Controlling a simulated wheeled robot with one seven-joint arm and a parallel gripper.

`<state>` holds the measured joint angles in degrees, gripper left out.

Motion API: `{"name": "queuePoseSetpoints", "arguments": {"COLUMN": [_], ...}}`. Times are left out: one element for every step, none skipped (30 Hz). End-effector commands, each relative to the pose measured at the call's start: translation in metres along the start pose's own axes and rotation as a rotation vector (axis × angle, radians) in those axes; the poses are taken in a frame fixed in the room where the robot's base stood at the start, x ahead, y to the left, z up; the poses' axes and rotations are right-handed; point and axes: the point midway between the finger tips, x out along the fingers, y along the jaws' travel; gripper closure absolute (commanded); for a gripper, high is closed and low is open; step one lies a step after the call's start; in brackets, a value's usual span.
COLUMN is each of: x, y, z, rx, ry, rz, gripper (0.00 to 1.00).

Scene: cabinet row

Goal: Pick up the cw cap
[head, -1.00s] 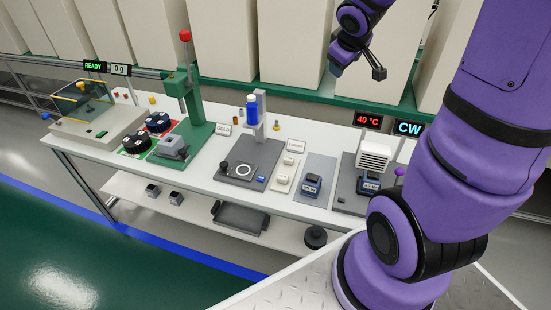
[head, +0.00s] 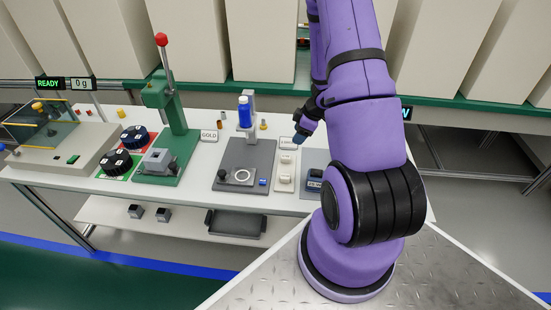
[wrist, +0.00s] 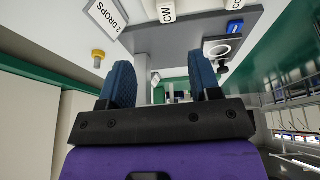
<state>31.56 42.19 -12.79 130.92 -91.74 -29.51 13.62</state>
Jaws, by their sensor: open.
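A small white piece marked CW (wrist: 168,14) shows at the top of the wrist view; I take it for the cw cap. In the head view it seems to be the far one of two small white pieces (head: 286,158) on a pale strip. A similar piece, its lettering cut off by the edge, shows beside it in the wrist view (wrist: 236,4). My gripper (wrist: 165,82) is open, with two blue fingers apart and nothing between them. In the head view my gripper (head: 299,139) hangs near the 2 DROPS sign, close to the white pieces but not visibly touching them.
A grey plate with a ring (head: 230,160) and a stand holding a blue bottle (head: 245,113) are left of the strip. A green press (head: 172,120) stands farther left. The 2 DROPS sign (wrist: 108,17) and a gold piece (wrist: 98,55) are near my fingers. My arm hides the bench's right part.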

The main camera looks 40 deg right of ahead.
Motion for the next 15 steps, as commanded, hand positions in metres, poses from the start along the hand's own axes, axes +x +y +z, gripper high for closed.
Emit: {"name": "queuePoseSetpoints", "arguments": {"x": [0.005, 0.007, 0.009, 0.01, 0.011, 0.015, 0.018, 0.021, 0.026, 0.031, 0.035, 0.041, 0.045, 0.049, 0.054], "y": [-0.003, -0.005, -0.006, -0.007, -0.008, -0.008, -0.009, -0.009, -0.009, -0.009, -0.01, -0.01, -0.01, -0.01, -0.01], "z": [0.005, 0.007, 0.009, 0.01, 0.011, 0.011, 0.011, 0.011, 0.011, 0.011, 0.011, 0.01, 0.01, 0.01, 0.01], "rx": [0.0, 0.0, -0.001, -0.002, -0.002, -0.002, -0.002, -0.001, -0.003, -0.002, -0.002, -0.002, -0.002, -0.002, -0.003], "ry": [0.004, 0.007, 0.011, 0.012, 0.013, 0.014, 0.014, 0.015, 0.015, 0.014, 0.014, 0.014, 0.014, 0.014, 0.014], "rz": [-0.02, -0.028, -0.037, -0.041, -0.045, -0.048, -0.049, -0.049, -0.049, -0.049, -0.049, -0.049, -0.049, -0.049, -0.048], "gripper": [0.43, 0.43, 0.43, 0.43, 0.43, 0.43, 0.43, 0.43, 0.43, 0.43, 0.43, 0.43, 0.43, 0.43, 0.43]}}
